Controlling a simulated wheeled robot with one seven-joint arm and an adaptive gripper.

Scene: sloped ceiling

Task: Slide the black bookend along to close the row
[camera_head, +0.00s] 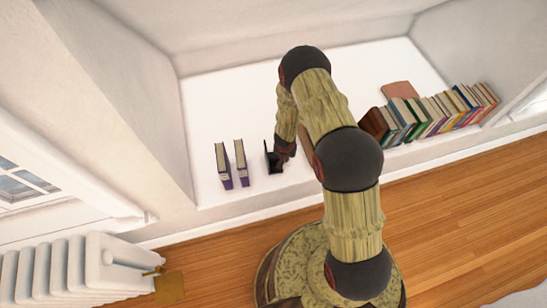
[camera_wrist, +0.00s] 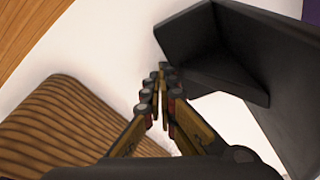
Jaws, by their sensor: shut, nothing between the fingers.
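The black bookend (camera_head: 268,157) stands upright on the white ledge, with its foot (camera_head: 276,169) on the right side. Two purple-spined books (camera_head: 223,166) (camera_head: 241,163) stand to its left, with a gap between the right-hand book and the bookend. My gripper (camera_head: 285,154) is low at the bookend's right side, partly hidden by my arm in the head view. In the wrist view, my gripper (camera_wrist: 164,72) is shut and empty, its tips close beside the black bookend (camera_wrist: 230,50). I cannot tell whether they touch it.
A leaning row of several books (camera_head: 440,112) stands at the right end of the ledge (camera_head: 225,98), with a brownish flat item (camera_head: 399,90) behind. The ledge behind the bookend is clear. A brown striped thing (camera_wrist: 70,120) fills the wrist view's lower left. A radiator (camera_head: 75,265) stands lower left.

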